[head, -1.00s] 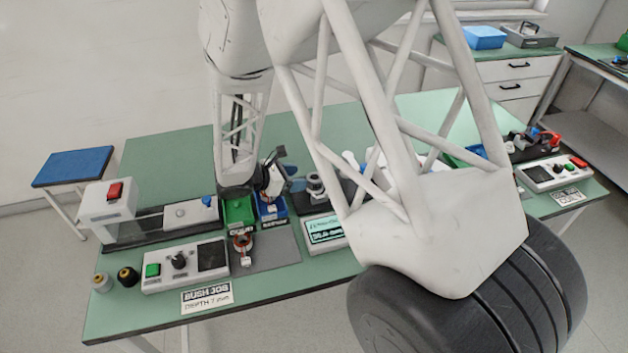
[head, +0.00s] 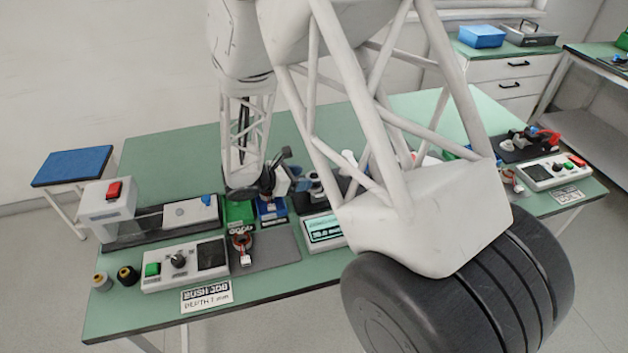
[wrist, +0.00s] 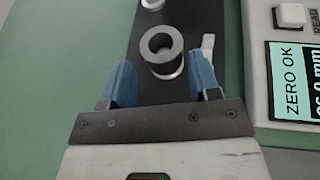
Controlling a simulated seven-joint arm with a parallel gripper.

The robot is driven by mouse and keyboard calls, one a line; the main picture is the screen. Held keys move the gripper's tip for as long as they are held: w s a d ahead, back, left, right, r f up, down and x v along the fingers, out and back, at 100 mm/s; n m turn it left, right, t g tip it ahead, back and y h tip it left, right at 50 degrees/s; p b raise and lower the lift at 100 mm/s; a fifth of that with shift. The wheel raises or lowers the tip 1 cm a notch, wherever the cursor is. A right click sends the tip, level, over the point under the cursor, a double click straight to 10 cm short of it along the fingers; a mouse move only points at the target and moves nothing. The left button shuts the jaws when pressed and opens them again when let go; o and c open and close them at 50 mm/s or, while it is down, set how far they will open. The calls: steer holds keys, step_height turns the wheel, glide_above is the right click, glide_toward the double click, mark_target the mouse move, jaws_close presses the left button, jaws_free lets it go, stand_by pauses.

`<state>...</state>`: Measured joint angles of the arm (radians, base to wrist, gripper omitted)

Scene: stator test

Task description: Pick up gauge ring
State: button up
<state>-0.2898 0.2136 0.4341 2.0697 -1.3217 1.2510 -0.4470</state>
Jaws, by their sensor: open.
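The gauge ring (wrist: 162,45), a dark grey ring with a round hole, sits on a pale round base on a black plate (wrist: 150,92) in the wrist view. In the head view I see the ring (head: 315,181) only small, just right of my gripper. My gripper (wrist: 163,66) is open, with one blue finger to the left and one to the right of the ring's near side. Nothing is held between the fingers. Whether they are level with the ring or above it, I cannot tell.
A gauge box with a lit display (wrist: 288,78) stands right of the black plate. Green and blue bins (head: 239,212) stand left of my gripper. A grey mat (head: 275,252) lies in front. Green table is bare left of the plate.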

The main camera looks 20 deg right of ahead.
mark_target(318, 176)
steer(key=shift+d, duration=0.1)
steer(key=shift+x, duration=2.55)
steer(key=shift+s, duration=0.1)
steer(key=c, duration=0.9)
steer(key=shift+o, duration=0.2)
steer(key=shift+r, duration=0.15)
steer(key=shift+r, duration=1.6)
steer(key=s, duration=0.5)
steer(key=s+r, duration=0.1)
steer(key=s, duration=0.4)
steer(key=s+a, duration=0.1)
steer(key=s, duration=0.5)
steer(key=shift+r, duration=0.25)
